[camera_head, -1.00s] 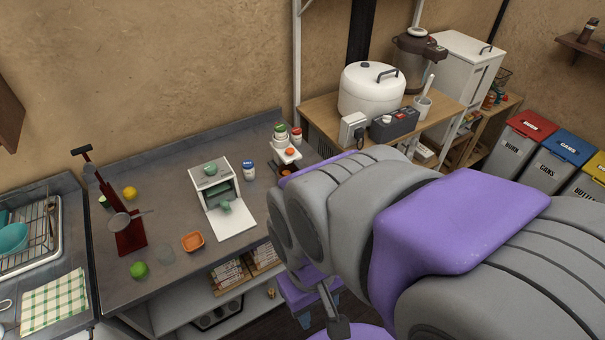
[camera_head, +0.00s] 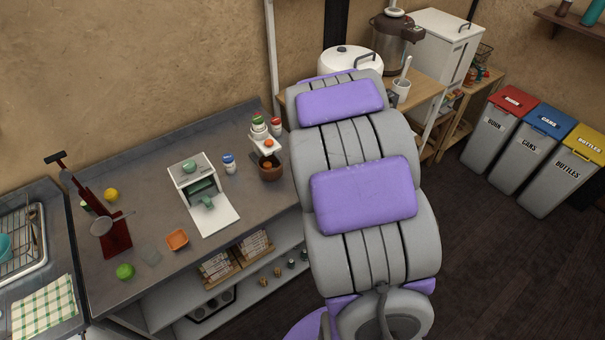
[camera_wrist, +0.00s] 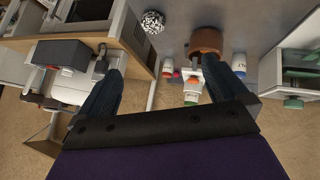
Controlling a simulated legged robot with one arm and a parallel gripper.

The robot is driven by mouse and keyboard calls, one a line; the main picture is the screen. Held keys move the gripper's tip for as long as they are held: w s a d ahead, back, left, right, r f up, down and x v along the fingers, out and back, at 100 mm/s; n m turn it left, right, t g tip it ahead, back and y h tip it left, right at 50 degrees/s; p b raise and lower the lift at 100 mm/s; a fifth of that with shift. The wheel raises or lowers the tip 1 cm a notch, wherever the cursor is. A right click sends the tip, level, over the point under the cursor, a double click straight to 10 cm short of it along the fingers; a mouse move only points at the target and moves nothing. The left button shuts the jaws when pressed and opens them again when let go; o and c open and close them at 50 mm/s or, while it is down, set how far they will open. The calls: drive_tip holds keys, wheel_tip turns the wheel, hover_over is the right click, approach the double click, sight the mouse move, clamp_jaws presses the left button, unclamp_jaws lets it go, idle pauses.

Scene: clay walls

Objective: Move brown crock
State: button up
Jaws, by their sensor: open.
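The crock is apart from the fingers, as far as I can tell. In the head view my arm hides the gripper.
A small white rack (camera_head: 266,146) and several lidded jars crowd the crock. A white toaster-like box (camera_head: 195,182) with its door down stands left of it. A wooden table (camera_head: 424,95) with a white cooker (camera_head: 350,62) is behind.

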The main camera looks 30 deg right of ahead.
wheel_tip(320, 180, down, 4)
drive_tip(key=w+t+y, duration=0.2)
drive_tip(key=w, duration=0.1)
drive_tip(key=t+y, duration=0.3)
drive_tip(key=t, duration=0.1)
approach(265, 160)
drive_tip(key=shift+n, duration=0.5)
drive_tip(key=x, duration=0.1)
drive_tip(key=b+x, duration=0.2)
drive_tip(key=x, duration=0.1)
drive_tip(key=shift+w+a, duration=0.1)
drive_tip(key=shift+a, duration=0.2)
drive_tip(key=shift+w+d+f, duration=0.2)
drive_tip(key=shift+w+d, duration=0.05)
drive_tip(key=shift+w, duration=0.35)
drive_tip(key=shift+a, duration=0.1)
